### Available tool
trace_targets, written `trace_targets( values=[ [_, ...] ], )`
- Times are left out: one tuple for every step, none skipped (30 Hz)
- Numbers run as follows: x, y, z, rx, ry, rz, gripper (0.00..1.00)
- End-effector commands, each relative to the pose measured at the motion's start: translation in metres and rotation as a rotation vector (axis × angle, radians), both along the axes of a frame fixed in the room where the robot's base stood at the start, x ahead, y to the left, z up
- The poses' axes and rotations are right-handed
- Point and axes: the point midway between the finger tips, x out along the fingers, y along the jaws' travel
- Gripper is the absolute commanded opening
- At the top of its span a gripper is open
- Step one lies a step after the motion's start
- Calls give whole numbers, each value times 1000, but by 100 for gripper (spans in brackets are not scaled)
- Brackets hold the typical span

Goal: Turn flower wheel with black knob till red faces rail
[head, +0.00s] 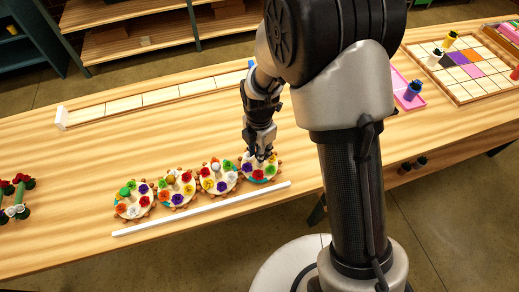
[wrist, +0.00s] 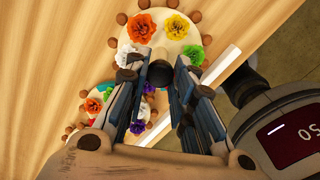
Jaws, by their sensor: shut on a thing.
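Several flower wheels stand in a row on the wooden table along a white rail (head: 205,208). My gripper (head: 260,153) is over the rightmost flower wheel. In the wrist view its fingers (wrist: 160,85) are shut on the black knob (wrist: 160,72), which stands up from that cream wheel (wrist: 157,42).
The neighbouring wheel (head: 219,180) sits close on the left, its brown rim pegs near my wheel's pegs. A long pale tray (head: 150,98) lies behind. A pink tray (head: 408,92) and a gridded board (head: 470,70) are at the right. Bare table lies between wheels and long tray.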

Motion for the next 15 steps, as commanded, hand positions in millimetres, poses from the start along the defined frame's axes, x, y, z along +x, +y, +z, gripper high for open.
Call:
trace_targets(
  values=[
    [1,0,1,0,-2,41,0],
    [1,0,1,0,-2,66,0],
    [1,0,1,0,-2,99,0],
    [1,0,1,0,-2,122,0],
    [1,0,1,0,-2,144,0],
    [1,0,1,0,-2,173,0],
    [1,0,1,0,-2,194,0],
    [1,0,1,0,-2,212,0],
    [1,0,1,0,-2,236,0],
    [1,0,1,0,-2,254,0],
    [1,0,1,0,-2,269,0],
    [1,0,0,0,-2,289,0],
    [1,0,0,0,-2,301,0],
    [1,0,0,0,-2,314,0],
    [1,0,0,0,-2,327,0]
  ],
)
